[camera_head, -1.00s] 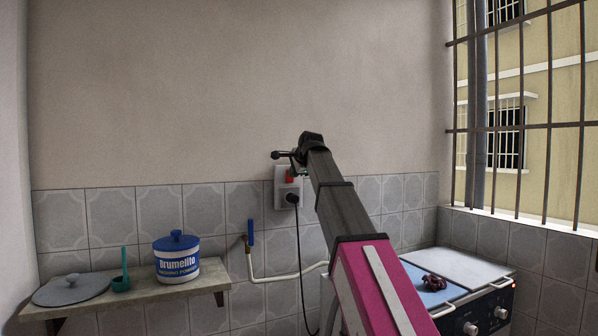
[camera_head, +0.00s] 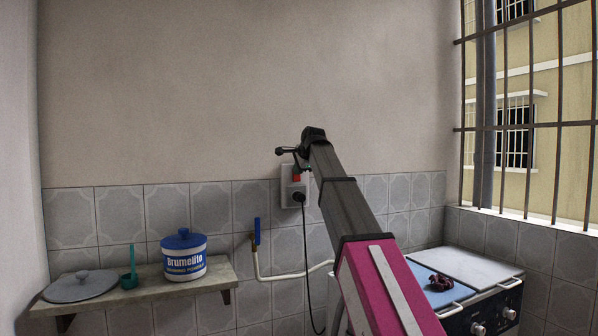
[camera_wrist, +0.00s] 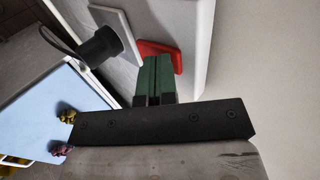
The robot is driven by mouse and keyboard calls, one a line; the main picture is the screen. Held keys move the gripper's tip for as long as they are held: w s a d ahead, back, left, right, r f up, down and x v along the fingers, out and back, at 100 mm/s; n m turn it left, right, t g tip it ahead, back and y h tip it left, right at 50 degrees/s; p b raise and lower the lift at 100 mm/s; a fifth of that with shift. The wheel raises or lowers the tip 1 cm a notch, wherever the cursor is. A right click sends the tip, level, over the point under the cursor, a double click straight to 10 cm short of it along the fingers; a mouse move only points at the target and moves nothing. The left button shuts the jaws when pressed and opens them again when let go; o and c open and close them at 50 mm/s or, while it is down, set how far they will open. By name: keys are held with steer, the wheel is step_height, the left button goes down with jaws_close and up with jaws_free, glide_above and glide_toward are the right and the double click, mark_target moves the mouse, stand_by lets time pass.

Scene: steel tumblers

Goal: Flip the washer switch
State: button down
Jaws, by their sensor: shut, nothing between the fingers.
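The red switch (camera_head: 297,178) is on a white wall box (camera_head: 287,190), with a black plug (camera_head: 298,197) below it. In the wrist view the red switch (camera_wrist: 158,50) is a tilted rocker on the white box. My gripper (camera_wrist: 155,64) has green fingers that are together and empty, their tips right at the red switch and covering part of it. I cannot tell whether they touch it. The washer (camera_head: 490,312) stands at the lower right, partly behind my arm.
A blue-lidded tub (camera_head: 184,256), a teal scoop (camera_head: 130,278) and a grey lid (camera_head: 80,286) rest on a shelf (camera_head: 215,271) at left. A blue-handled tap (camera_head: 257,232) is left of the hanging cord. Window bars (camera_head: 530,125) are at right.

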steer(key=shift+r, duration=0.2)
steer(key=shift+r, duration=0.6)
